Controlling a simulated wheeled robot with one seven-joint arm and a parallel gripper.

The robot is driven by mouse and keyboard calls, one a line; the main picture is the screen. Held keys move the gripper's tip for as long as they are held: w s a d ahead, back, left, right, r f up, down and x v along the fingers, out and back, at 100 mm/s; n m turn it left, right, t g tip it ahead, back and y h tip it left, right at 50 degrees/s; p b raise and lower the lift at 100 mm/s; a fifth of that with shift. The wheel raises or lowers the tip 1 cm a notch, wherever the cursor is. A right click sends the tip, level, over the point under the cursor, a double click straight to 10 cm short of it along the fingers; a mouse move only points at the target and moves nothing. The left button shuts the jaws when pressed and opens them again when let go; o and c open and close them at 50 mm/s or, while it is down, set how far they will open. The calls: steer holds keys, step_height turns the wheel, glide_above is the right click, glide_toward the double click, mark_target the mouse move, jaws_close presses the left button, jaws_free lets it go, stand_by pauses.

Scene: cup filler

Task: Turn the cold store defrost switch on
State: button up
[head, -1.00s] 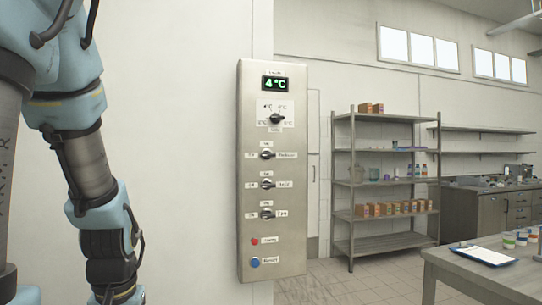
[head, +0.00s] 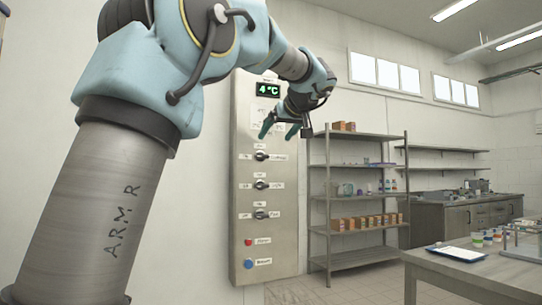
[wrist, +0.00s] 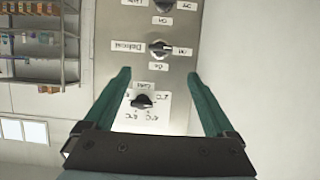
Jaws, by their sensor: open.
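The steel control panel (head: 262,220) is on the wall ahead. The defrost switch (head: 262,155) is the top one of its three black rotary switches, below the temperature dial. The upside-down wrist view shows the defrost switch (wrist: 158,48) beside its "Defrost" label, with its bar lying roughly sideways. I cannot read surely which position it points to. My gripper (head: 279,131) is open and empty in front of the panel's upper part, covering the dial in the head view. In the wrist view my gripper (wrist: 158,73) has its fingertips apart on either side, just short of the defrost switch.
The temperature dial (wrist: 143,100) lies between my fingers in the wrist view. A green display (head: 268,90) reads 4 °C. A red button (head: 248,242) and a blue button (head: 248,264) sit low on the panel. A shelf rack (head: 357,250) and a table (head: 470,268) stand to the right.

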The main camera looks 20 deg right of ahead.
mark_target(262, 156)
steer(key=p+x, duration=0.3)
steer(key=x, duration=0.7)
steer(key=shift+w+a+f, duration=0.1)
steer(key=shift+w+f, duration=0.05)
steer(key=shift+w, duration=0.1)
steer(key=shift+c, duration=0.3)
steer(key=c, duration=1.3)
